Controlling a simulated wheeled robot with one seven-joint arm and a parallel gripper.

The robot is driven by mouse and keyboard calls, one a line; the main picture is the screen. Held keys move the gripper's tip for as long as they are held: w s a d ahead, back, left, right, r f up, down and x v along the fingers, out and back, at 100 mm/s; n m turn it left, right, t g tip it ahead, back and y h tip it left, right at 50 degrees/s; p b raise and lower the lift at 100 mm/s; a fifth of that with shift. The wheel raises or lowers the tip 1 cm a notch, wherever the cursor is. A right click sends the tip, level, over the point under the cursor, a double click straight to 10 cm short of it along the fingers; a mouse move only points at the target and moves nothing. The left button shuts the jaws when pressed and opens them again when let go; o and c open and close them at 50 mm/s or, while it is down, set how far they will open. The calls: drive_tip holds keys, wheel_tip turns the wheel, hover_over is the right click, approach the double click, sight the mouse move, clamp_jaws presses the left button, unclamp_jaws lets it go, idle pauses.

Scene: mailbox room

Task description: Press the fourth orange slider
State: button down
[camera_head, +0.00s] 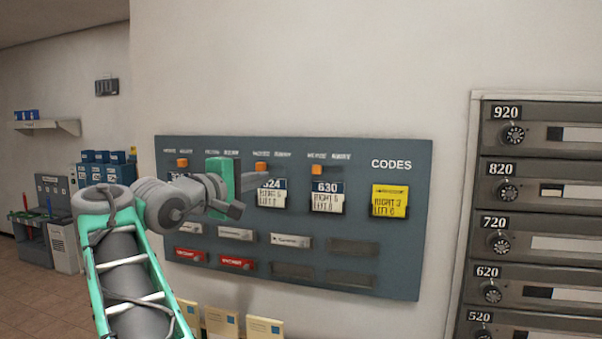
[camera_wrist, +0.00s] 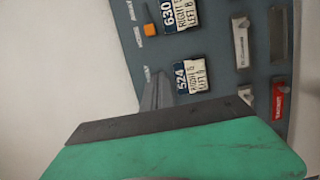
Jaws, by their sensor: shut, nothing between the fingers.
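Small orange sliders sit in a row along the top of the blue-grey panel (camera_head: 350,263). The rightmost orange slider (camera_head: 316,170) is above the 630 card and also shows in the wrist view (camera_wrist: 151,30). Another orange slider (camera_head: 262,167) is above the 524 card, and one (camera_head: 182,162) is at the far left. Any slider between these two is hidden by my gripper's green body. My gripper (camera_head: 266,177) is shut and empty, its tips in front of the panel by the 524 card. In the wrist view its fingers (camera_wrist: 154,92) cover the spot above that card. Contact cannot be told.
The 630 card (camera_head: 328,196) and a yellow code card (camera_head: 390,201) hang on the panel. Red labels (camera_head: 237,263) and white labels sit lower. Mailboxes (camera_head: 540,190) stand at the right. Yellowish boxes (camera_head: 264,328) are below the panel. Bare wall surrounds the panel.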

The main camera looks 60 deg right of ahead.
drive_tip(key=shift+s+r, duration=0.15)
drive_tip(key=shift+s, duration=0.05)
drive_tip(key=p, duration=0.2)
approach(311, 169)
drive_tip(key=w+d, duration=0.3)
drive_tip(key=d, duration=0.1)
drive_tip(key=shift+w+r, duration=0.15)
drive_tip(key=shift+w, duration=0.2)
drive_tip(key=s, duration=0.1)
drive_tip(key=s+d, duration=0.1)
drive_tip(key=s, duration=0.1)
drive_tip(key=shift+s+d, duration=0.15)
drive_tip(key=shift+s, duration=0.3)
drive_tip(key=shift+d, duration=0.15)
